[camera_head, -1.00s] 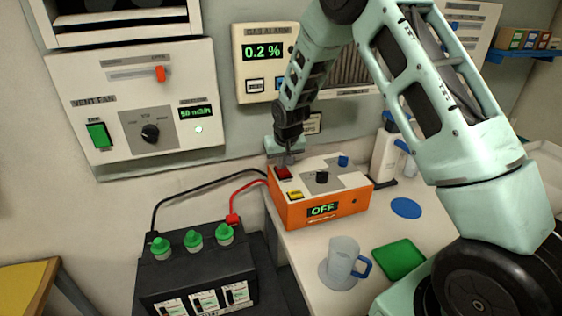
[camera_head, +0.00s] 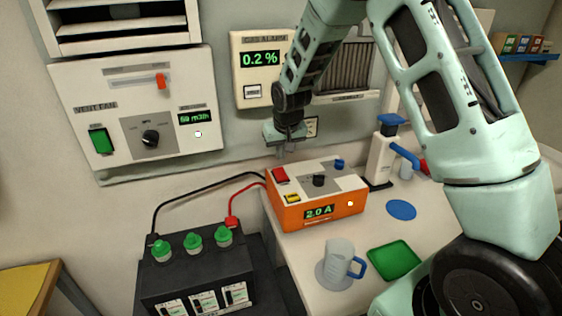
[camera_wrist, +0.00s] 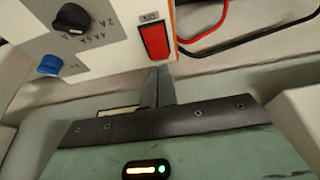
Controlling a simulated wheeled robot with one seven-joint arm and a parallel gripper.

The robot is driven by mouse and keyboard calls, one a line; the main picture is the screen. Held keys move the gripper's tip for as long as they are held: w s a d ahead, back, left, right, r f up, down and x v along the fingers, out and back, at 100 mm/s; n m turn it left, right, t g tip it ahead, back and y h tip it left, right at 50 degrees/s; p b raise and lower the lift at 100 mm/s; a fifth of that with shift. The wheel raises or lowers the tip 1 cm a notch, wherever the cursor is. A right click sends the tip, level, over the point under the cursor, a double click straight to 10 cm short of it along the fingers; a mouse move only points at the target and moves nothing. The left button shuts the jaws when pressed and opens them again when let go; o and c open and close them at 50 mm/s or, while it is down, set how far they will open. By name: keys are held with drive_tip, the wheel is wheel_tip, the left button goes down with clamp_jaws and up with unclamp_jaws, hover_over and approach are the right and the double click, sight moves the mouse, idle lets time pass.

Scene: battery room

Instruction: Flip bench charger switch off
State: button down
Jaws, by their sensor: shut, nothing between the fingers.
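The bench charger (camera_head: 320,214) is an orange box with a pale top on the bench. Its display reads 2.0 A, and a small light glows beside it. Its red rocker switch (camera_head: 280,175) sits at the top's back left corner; the switch also shows in the wrist view (camera_wrist: 154,41). My gripper (camera_head: 288,150) is shut and empty, just above and behind the switch, apart from it in the head view. In the wrist view its fingertips (camera_wrist: 158,75) are close below the switch.
A black battery (camera_head: 205,270) with green caps stands at front left, wired red and black to the charger. A measuring jug (camera_head: 340,258), a green tray (camera_head: 394,259) and a pump bottle (camera_head: 382,155) share the bench. A vent fan panel (camera_head: 75,85) and gas alarm (camera_head: 245,75) are on the wall.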

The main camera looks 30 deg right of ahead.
drive_tip(key=b+v, duration=0.1)
drive_tip(key=v, duration=0.6)
drive_tip(key=shift+r+b, duration=0.2)
drive_tip(key=shift+b, duration=0.2)
drive_tip(key=shift+w+d+r, duration=0.15)
drive_tip(key=shift+w+d, duration=0.25)
drive_tip(key=shift+w, duration=0.25)
drive_tip(key=shift+p, duration=0.3)
drive_tip(key=p, duration=0.4)
approach(279, 169)
drive_tip(key=x, duration=0.5)
drive_tip(key=shift+p+x, duration=0.35)
drive_tip(key=shift+x, duration=0.4)
drive_tip(key=shift+s+a, duration=0.1)
